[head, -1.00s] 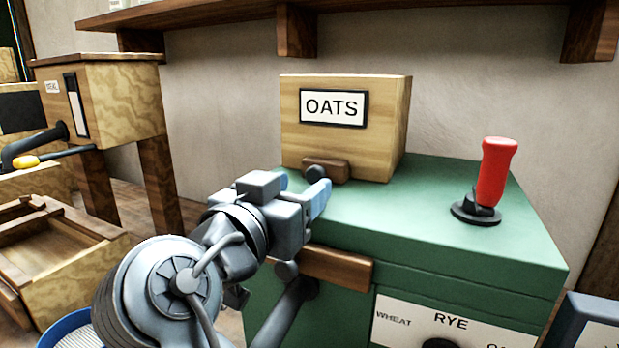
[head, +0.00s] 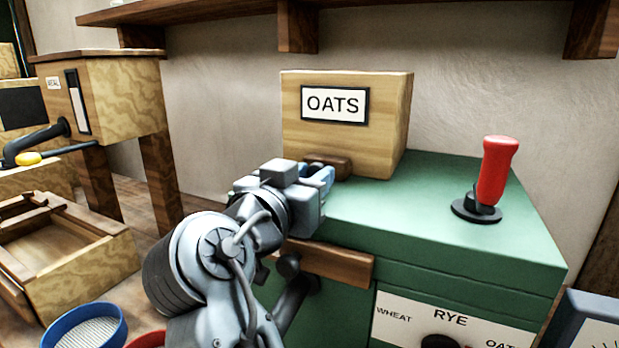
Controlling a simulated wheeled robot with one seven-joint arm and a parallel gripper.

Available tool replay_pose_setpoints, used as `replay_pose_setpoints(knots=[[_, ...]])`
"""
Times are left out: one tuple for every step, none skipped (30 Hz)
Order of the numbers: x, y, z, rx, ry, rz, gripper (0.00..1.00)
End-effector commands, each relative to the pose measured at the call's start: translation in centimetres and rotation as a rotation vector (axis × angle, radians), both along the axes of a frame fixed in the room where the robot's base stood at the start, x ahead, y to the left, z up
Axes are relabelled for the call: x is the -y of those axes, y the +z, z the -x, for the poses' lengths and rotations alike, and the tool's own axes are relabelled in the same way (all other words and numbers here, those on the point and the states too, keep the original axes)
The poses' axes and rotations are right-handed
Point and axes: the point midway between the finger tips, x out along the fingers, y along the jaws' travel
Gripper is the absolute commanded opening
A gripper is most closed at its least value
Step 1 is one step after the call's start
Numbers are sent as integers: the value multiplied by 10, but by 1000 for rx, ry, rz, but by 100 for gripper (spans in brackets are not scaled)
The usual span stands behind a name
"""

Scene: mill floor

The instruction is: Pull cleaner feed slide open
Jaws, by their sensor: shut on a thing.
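The feed slide (head: 338,165) is a small brown wooden piece at the foot of the front of the wooden box labelled OATS (head: 385,115), which stands on the green cleaner (head: 440,215). My gripper (head: 322,177) is at the left part of the slide, its blue-grey fingers shut on the slide's small dark knob. The fingers and wrist hide the knob and the slide's lower left. How far the slide stands out from the box cannot be told.
A red-handled lever (head: 495,172) stands on the cleaner's right. A brown wooden ledge (head: 335,264) juts from its front, above a dial plate (head: 400,322). A blue-rimmed sieve (head: 78,318) and wooden trays are at left. A shelf (head: 210,18) runs above.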

Motion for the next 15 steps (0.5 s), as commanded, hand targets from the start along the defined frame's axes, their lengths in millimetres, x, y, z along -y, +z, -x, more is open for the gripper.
replay_pose_setpoints(knots=[[0,0,0,0,0,0,16],[0,0,0,0,0,0,13],[0,0,0,0,0,0,9],[0,0,0,0,0,0,6],[0,0,0,0,0,0,3],[0,0,0,0,0,0,0],[0,0,0,0,0,0,0],[0,0,0,0,0,0,0],[0,0,0,0,0,0,0],[0,0,0,0,0,0,0],[0,0,0,0,0,0,0],[0,0,0,0,0,0,0],[0,0,0,0,0,0,0],[0,0,0,0,0,0,0],[-1,-1,1,0,0,0,0]])
